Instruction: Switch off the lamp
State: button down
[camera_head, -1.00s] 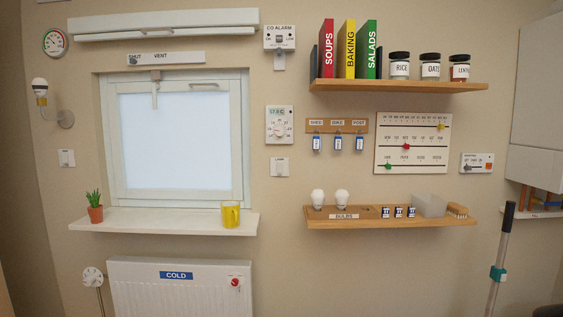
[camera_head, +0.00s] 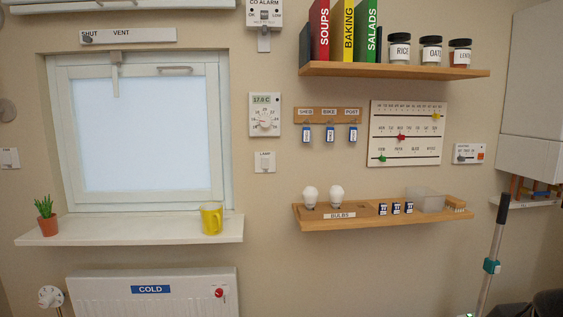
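The lamp switch (camera_head: 265,162) is a small white wall plate labelled LAMP, right of the window and below the thermostat. Its rocker is too small to tell its position. The wall lamp itself is out of view now; only a round grey wall mount (camera_head: 7,110) shows at the left edge. Whether the lamp is lit cannot be seen now. My gripper is not clearly in view, and nothing touches the switch.
A similar switch (camera_head: 9,158), apparently labelled FAN, is at the far left. The bulb shelf (camera_head: 390,219) juts out right of the lamp switch. The window sill (camera_head: 130,234) and radiator (camera_head: 150,300) are lower left. A pole (camera_head: 493,260) stands at right. The wall around the switch is clear.

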aim_at(265, 161)
jog(key=i+j+z, duration=0.15)
jog(key=j, duration=0.25)
jog(key=i+j+z, duration=0.15)
jog(key=j, duration=0.25)
jog(key=i+j+z, duration=0.15)
jog(key=j, duration=0.25)
jog(key=i+j+z, duration=0.15)
jog(key=j, duration=0.3)
jog(key=i+j+z, duration=0.15)
jog(key=j, duration=0.35)
jog(key=i+j+z, duration=0.15)
jog(key=j, duration=0.3)
